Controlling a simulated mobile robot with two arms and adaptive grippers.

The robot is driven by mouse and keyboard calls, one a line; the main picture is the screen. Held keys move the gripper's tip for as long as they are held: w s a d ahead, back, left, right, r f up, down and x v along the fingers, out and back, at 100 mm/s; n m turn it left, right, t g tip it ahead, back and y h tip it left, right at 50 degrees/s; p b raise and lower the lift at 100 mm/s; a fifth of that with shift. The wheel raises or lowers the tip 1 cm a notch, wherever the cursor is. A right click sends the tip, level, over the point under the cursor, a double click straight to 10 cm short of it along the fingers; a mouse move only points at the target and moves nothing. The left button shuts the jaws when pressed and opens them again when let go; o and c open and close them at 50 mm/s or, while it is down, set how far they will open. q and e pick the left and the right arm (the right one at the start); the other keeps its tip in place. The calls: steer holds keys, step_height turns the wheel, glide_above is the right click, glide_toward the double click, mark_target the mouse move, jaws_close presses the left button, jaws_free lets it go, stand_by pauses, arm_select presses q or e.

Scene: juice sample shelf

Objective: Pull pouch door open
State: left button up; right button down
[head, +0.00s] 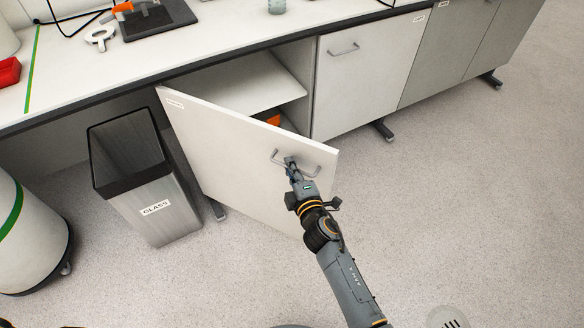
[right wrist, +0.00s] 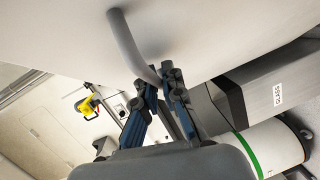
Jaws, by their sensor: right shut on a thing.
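The pouch door (head: 225,150) is a white cabinet door with a small label near its upper left corner. It stands ajar, swung out from the cabinet under the counter. My right gripper (head: 290,162) is shut on the door's grey bar handle (head: 310,170), near the door's free right edge. In the right wrist view, the handle (right wrist: 132,45) runs down between the fingers of the gripper (right wrist: 160,85), and the white door (right wrist: 215,35) fills the top. My left gripper is not in view.
A grey bin labelled GLASS (head: 155,205) stands left of the door, close to it. A white drum (head: 30,240) with a green stripe is further left. Inside the cabinet are a shelf (head: 255,90) and an orange item (head: 273,120). The floor to the right is clear.

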steer(key=c, duration=1.4)
jaws_free()
steer(key=shift+c, duration=0.2)
steer(key=v, duration=1.2)
steer(key=shift+c, duration=0.4)
